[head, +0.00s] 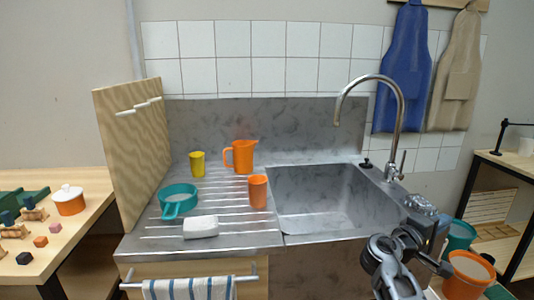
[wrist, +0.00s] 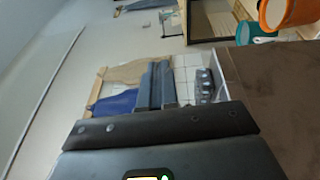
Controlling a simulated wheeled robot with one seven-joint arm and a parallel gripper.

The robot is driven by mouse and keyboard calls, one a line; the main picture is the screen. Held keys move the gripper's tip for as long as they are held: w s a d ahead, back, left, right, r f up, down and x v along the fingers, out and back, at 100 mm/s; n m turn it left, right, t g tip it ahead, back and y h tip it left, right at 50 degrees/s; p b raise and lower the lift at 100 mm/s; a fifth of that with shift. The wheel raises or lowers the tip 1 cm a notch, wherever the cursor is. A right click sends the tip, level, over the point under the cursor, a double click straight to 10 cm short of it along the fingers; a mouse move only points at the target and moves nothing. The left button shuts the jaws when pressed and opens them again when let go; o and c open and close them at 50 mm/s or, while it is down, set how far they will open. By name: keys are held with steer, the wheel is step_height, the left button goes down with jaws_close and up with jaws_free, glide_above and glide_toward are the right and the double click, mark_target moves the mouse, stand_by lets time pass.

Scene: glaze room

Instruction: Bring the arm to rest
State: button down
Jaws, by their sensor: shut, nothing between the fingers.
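My gripper (wrist: 156,72) shows in the wrist view with its two grey fingers together and nothing between them. It points toward the tiled wall and hanging aprons, which appear sideways there. In the head view my folded arm is at the lower right, in front of the sink's right side. I cannot clearly make out the fingertips in that view. No object is in contact with the fingers in the wrist view.
A steel sink (head: 315,205) with a tall tap (head: 401,115) stands behind my arm. Orange (head: 467,278) and teal (head: 459,238) buckets are close on the right.

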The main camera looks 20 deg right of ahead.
steer(key=s+a+f+n+t+y, duration=0.2)
steer(key=s+a+f+t+y, duration=0.25)
steer(key=a+f, duration=0.55)
steer(key=s+a+f+n+t+y, duration=0.25)
steer(key=s+a+f+y, duration=0.2)
steer(key=a+f, duration=0.5)
steer(key=s+a+f+m+t+y, duration=0.1)
steer(key=s+a+t+y, duration=0.3)
steer(key=s+a, duration=0.6)
steer(key=s+a+r+m+t+y, duration=0.1)
steer(key=s+a+r+m+y, duration=0.1)
steer(key=s+r, duration=0.6)
steer(key=s+a+r+m+t+y, duration=0.1)
steer(key=s+a+r+m+y, duration=0.1)
steer(key=s+a+r, duration=0.3)
steer(key=s+r+y, duration=0.1)
steer(key=s+r, duration=0.3)
steer(key=s, duration=0.1)
steer(key=shift+a+r+y, duration=0.2)
steer(key=shift+a+y, duration=0.05)
steer(key=shift+y, duration=0.15)
